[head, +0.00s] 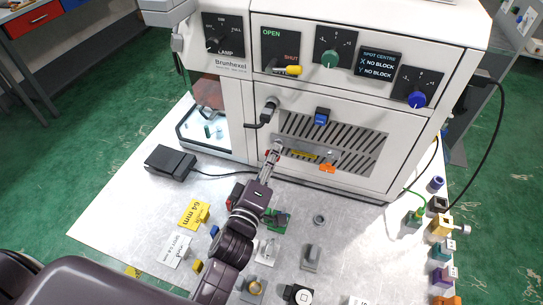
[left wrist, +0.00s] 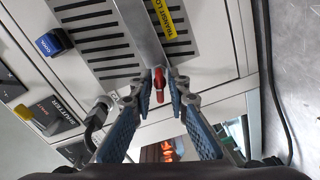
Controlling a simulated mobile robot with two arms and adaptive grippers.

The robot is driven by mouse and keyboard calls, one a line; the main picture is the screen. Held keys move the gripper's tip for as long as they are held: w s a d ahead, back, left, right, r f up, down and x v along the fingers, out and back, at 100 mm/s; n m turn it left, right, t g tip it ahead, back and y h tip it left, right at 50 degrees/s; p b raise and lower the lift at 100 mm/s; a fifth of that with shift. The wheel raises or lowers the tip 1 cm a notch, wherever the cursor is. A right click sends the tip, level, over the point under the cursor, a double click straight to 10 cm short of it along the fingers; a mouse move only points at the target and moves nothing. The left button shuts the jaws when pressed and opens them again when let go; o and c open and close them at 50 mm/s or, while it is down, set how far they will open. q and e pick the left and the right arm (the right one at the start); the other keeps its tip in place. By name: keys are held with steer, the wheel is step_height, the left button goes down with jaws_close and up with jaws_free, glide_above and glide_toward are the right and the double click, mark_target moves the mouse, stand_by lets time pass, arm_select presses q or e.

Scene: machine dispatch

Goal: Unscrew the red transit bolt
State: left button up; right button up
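The red transit bolt (left wrist: 159,82) is at the end of a grey metal bar (left wrist: 145,35) with a yellow "TRANSIT LO…" label. The bar lies across the machine's slotted front panel. My left gripper (left wrist: 161,86) points at the panel, its two fingertips on either side of the bolt. A narrow gap shows between bolt and fingers, so the gripper looks open. In the head view my left gripper (head: 272,158) hides most of the bolt, and only a little red (head: 267,153) shows beside the fingers. My right gripper is not in view.
A blue tab (head: 322,117) and a black-handled lever (head: 266,112) stick out above. A black pedal (head: 170,160) and a yellow 64 mm card (head: 195,214) lie left. Coloured blocks line the table's right edge.

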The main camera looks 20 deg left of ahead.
arm_select(q)
jaws_close()
steer(key=shift+n+p, duration=0.4)
steer(key=shift+n, duration=1.6)
steer(key=o, duration=0.6)
jaws_free()
steer(key=shift+c, duration=0.2)
